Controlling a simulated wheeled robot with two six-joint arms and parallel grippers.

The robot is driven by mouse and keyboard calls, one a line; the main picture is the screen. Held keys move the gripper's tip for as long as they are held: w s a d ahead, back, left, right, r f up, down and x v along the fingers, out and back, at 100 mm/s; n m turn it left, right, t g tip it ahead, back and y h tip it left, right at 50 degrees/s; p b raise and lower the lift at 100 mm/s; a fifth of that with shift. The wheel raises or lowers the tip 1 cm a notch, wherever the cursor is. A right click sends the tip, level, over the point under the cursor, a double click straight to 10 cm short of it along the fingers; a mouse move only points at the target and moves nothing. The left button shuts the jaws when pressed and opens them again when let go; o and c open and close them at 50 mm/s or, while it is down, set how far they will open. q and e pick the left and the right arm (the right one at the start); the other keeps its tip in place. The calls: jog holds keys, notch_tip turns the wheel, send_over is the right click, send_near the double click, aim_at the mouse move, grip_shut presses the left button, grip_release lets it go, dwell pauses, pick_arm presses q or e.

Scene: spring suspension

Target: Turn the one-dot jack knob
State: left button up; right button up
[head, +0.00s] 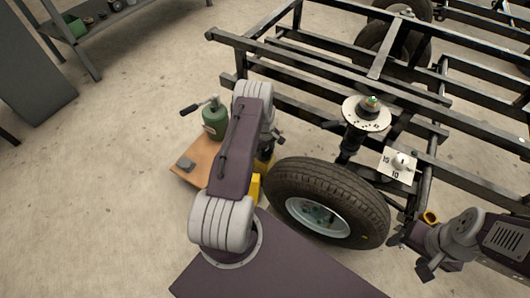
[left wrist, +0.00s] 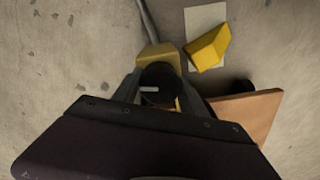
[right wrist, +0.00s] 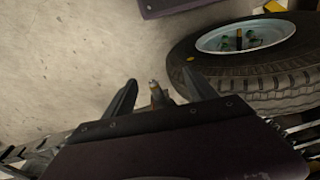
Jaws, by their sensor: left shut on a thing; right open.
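A black round knob (left wrist: 157,84) with a short white line on its face sits on a yellow jack body (left wrist: 160,55) in the left wrist view. My left gripper (left wrist: 158,92) is shut on this knob, one finger at each side. No dot can be made out on the jack. In the head view my left arm covers the gripper and knob; only yellow parts of the jack (head: 256,187) show beside the tire. My right gripper (right wrist: 163,88) is open at the lower right of the head view, near the tire, with a small metal-and-brass part visible between its fingers.
The tire (head: 335,185) stands right of the jack, below the black frame (head: 330,68). A yellow block (left wrist: 209,48) rests on a pale sheet.

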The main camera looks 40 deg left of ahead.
pick_arm(q)
jog(key=m+p, duration=0.1)
jog(key=m, duration=0.2)
jog(key=shift+r+m, duration=0.1)
jog(key=shift+m, duration=0.2)
jog(key=m+p, duration=0.1)
jog(key=m, duration=0.2)
jog(key=shift+m, duration=0.4)
jog(key=m+p, duration=0.1)
jog(key=m, duration=1.2)
jog(key=shift+m+p, duration=0.3)
jog(key=m, duration=0.4)
jog(key=shift+a, duration=0.1)
jog(key=m, duration=0.9)
jog(key=shift+m, duration=0.3)
